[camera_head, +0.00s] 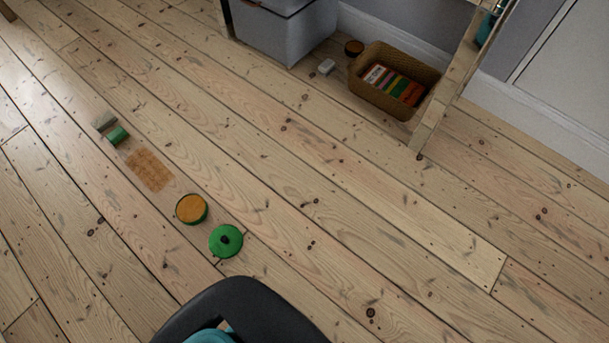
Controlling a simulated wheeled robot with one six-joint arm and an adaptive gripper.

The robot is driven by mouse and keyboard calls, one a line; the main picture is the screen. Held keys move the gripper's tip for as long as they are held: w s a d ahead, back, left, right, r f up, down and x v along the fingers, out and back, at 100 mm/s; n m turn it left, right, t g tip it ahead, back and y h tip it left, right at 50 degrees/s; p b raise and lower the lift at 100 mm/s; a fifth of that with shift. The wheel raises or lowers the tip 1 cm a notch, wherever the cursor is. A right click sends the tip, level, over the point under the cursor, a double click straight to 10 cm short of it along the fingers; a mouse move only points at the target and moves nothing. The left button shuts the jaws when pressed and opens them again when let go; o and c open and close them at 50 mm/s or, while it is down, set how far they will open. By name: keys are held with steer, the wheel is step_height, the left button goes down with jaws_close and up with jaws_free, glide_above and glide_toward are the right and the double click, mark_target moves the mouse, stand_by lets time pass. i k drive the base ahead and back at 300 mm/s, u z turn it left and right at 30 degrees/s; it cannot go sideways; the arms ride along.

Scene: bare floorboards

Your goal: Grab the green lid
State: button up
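The green lid (225,240) is round with a dark knob in its middle. It lies on the floorboards in the lower left-centre of the head view, knob up and in full sight. Just up and left of it is a round green container (191,209) with an orange-brown top. The two are close together, with a narrow gap of floor between them. My gripper is not in view, so I cannot see whether it is open or shut.
A brown mat (150,169), a green block (118,136) and a greyish block (104,121) lie up and left. A wicker basket (381,106) of books and a grey bin (275,38) stand at the back. A black curved shape blocks the bottom edge. Right floor is clear.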

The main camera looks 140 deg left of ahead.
mark_target(226, 241)
steer(key=z, duration=1.9)
steer(key=k, duration=2.45)
steer(key=u, duration=1.45)
steer(key=k, duration=1.05)
steer(key=z, duration=1.25)
